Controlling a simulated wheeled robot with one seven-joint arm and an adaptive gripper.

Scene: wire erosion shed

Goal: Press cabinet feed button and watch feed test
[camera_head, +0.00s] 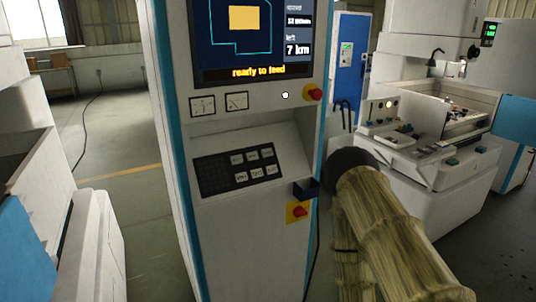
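The white control cabinet (262,227) with blue edges stands in the middle. Its screen (250,35) shows an orange shape, a cyan outline, "7 km" and yellow words "ready to feed". A small white round button (285,95) sits below the screen, left of a red knob (313,93). A dark keypad (238,169) with several pale keys lies on the sloped panel; its labels are too small to read. My arm, in a yellowish sleeve, comes from the lower right. Its dark end (350,164) is right of the cabinet, apart from the button. The fingers cannot be made out.
A second red knob on a yellow plate (298,212) is lower on the cabinet, below a dark blue bracket-like part (306,188). A white machine (430,165) stands at right. Clear floor (135,215) lies left of the cabinet.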

